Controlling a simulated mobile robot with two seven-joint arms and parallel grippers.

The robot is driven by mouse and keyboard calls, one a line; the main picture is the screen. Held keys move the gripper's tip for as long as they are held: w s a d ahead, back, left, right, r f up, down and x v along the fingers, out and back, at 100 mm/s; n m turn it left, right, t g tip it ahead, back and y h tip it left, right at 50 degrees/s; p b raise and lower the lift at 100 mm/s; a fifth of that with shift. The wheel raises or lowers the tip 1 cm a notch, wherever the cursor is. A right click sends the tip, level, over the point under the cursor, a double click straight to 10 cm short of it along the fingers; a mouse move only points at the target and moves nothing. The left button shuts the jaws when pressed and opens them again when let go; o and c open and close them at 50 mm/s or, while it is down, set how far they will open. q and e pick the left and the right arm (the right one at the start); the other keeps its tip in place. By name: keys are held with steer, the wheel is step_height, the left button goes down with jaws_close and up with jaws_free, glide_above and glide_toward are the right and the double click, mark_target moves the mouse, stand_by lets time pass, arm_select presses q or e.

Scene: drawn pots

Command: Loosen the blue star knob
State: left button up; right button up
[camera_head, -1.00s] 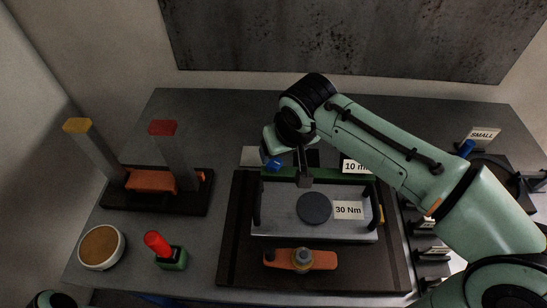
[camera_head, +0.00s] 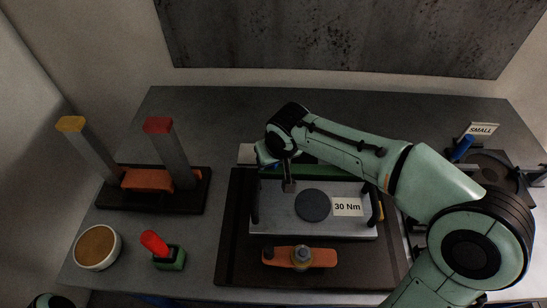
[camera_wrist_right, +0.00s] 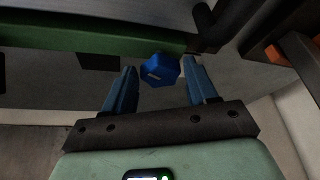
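The blue star knob (camera_wrist_right: 160,70) shows in the right wrist view, beside the end of a green bar (camera_wrist_right: 90,42). My right gripper (camera_wrist_right: 160,82) is open, with one blue finger on each side of the knob. Small gaps show between the fingers and the knob, so it is not clamped. In the head view my right wrist (camera_head: 287,128) hangs over the back left corner of the grey plate (camera_head: 280,222), and I cannot make out the knob there. My left gripper is out of view; only a bit of my left arm shows at the bottom left corner.
The plate carries a dark disc (camera_head: 313,205) and a "30 Nm" label (camera_head: 347,207). An orange clamp piece (camera_head: 318,257) lies in front. A red-handled tool (camera_head: 155,243), a round tub (camera_head: 97,247) and a two-post stand (camera_head: 190,201) are left. Bench behind is clear.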

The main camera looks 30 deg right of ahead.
steer(key=c, duration=0.6)
steer(key=shift+o, duration=0.2)
